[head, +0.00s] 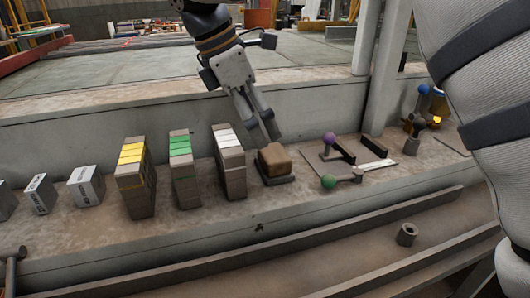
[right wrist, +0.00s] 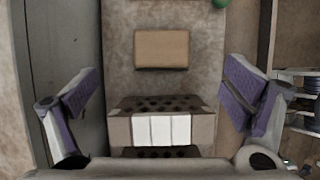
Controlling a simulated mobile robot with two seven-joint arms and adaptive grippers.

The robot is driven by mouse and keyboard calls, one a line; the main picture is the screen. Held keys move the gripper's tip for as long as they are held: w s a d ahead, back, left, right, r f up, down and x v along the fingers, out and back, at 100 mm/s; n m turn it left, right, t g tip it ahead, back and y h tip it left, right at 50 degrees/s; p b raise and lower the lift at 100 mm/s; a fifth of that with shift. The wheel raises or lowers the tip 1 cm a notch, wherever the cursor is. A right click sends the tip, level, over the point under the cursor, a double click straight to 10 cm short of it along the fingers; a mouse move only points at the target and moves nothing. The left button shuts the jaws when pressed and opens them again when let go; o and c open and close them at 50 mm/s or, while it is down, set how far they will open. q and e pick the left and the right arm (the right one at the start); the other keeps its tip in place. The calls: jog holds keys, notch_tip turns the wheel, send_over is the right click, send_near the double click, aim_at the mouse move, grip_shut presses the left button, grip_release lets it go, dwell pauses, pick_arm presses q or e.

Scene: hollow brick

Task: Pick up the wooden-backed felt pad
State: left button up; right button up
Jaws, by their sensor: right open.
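The wooden-backed felt pad (head: 275,160) is a tan wooden block on a thin dark base, lying on the ledge to the right of the white-marked brick stack (head: 229,160). In the right wrist view the pad (right wrist: 162,49) shows from above as a tan rectangle, near the top middle. My right gripper (head: 261,126) comes down from the top and is above the ledge, close over the pad and apart from it. In the wrist view its purple-padded fingers (right wrist: 162,84) are wide apart and empty. My left gripper is not in view.
Yellow-marked (head: 134,178) and green-marked (head: 183,168) brick stacks stand left of the white-marked one. Right of the pad is a flat plate with black bars, a purple ball (head: 329,138) and a green ball (head: 328,181). A wall (head: 120,135) runs behind the ledge.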

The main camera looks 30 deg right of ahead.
aim_at(272, 153)
jog(key=x, duration=0.8)
jog(key=shift+s+f+p, duration=0.25)
jog(key=shift+f+p, duration=0.05)
jog(key=shift+p, duration=0.1)
jog(key=shift+d+f, duration=0.1)
jog(key=shift+f, duration=0.1)
jog(key=c, duration=1.3)
